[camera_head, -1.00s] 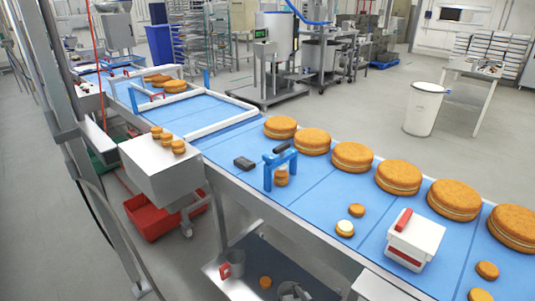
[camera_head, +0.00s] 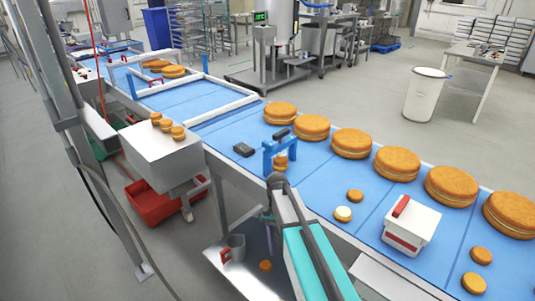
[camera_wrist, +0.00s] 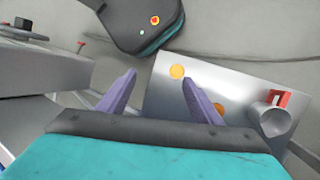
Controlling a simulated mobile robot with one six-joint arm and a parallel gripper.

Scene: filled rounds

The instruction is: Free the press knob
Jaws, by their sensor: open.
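The small blue press (camera_head: 268,158) stands on the blue conveyor belt, near its front edge. A dark piece that looks like its knob (camera_head: 281,134) sits on top. A short stack of small filled rounds (camera_head: 280,163) is under its frame. My gripper (camera_wrist: 160,77) has its two purple fingers apart with nothing between them. In the head view, my teal arm rises from the bottom, and the gripper hangs beside the belt's front edge, below and apart from the press. The press does not show in the wrist view.
A dark block (camera_head: 244,150) lies left of the press. Large filled rounds (camera_head: 352,144) line the belt's far side. A white box with a red handle (camera_head: 412,228) stands to the right. Below the belt, a metal shelf (camera_wrist: 220,85) holds a mug (camera_wrist: 272,119) and small rounds.

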